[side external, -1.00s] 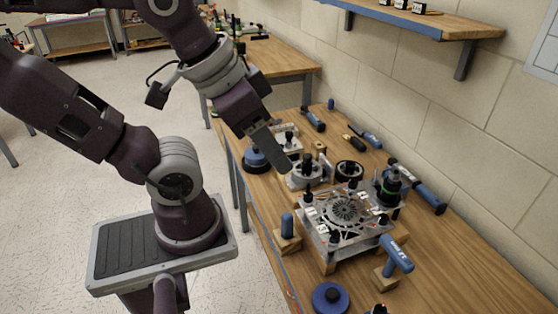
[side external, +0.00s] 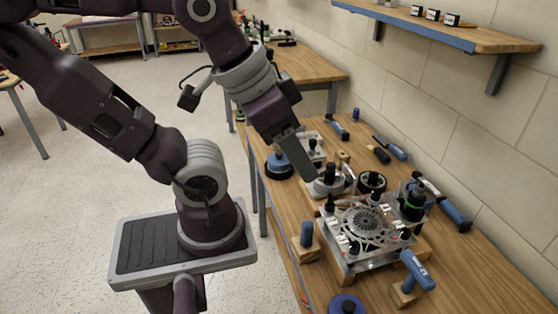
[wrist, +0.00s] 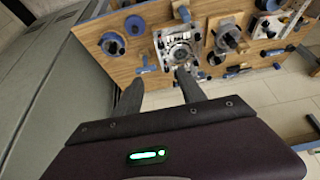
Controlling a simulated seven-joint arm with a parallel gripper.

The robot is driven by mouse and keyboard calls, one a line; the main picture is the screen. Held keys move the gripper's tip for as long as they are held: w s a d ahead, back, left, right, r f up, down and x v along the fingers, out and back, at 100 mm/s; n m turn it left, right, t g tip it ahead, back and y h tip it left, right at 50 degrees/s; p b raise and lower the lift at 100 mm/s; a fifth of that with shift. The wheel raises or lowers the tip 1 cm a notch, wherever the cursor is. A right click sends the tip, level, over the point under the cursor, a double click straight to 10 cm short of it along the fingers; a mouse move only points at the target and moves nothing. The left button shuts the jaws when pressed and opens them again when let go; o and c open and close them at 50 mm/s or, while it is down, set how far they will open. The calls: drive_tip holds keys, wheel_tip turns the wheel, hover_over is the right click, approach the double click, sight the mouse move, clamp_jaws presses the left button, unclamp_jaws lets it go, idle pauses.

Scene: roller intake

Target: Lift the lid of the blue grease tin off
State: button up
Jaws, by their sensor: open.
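A round blue tin-like object (side external: 278,167) with a dark top stands near the left edge of the bench in the side view. A flat blue round piece (side external: 347,304) lies at the near end. I cannot tell for certain which is the grease tin or its lid. My gripper (side external: 308,172) points down over the bench, right of the dark-topped blue object and close above a grey round fixture (side external: 325,186). In the wrist view its two fingers (wrist: 160,76) are spread and empty. That view also shows a blue ring (wrist: 112,43) and a blue disc (wrist: 134,25).
A metal plate assembly with a fan-like grille (side external: 362,224) fills the bench middle. A black ring (side external: 372,181), a dark green-banded cylinder (side external: 412,203) and blue-handled tools (side external: 416,268) stand around it. A wall shelf (side external: 440,25) overhangs the back. Bare wood lies at the near right.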

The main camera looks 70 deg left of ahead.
idle(0.3)
drive_tip(key=w+a+n+g+h, duration=0.2)
drive_tip(key=w+a+n, duration=1.15)
drive_tip(key=n, duration=0.55)
drive_tip(key=n+g+y, duration=0.2)
drive_tip(key=n+g, duration=0.2)
drive_tip(key=n, duration=2.2)
hover_over(279, 153)
wheel_tip(279, 153, down, 23)
wheel_tip(279, 153, down, 10)
drive_tip(key=shift+w+a+r, duration=0.1)
drive_tip(key=shift+r, duration=0.15)
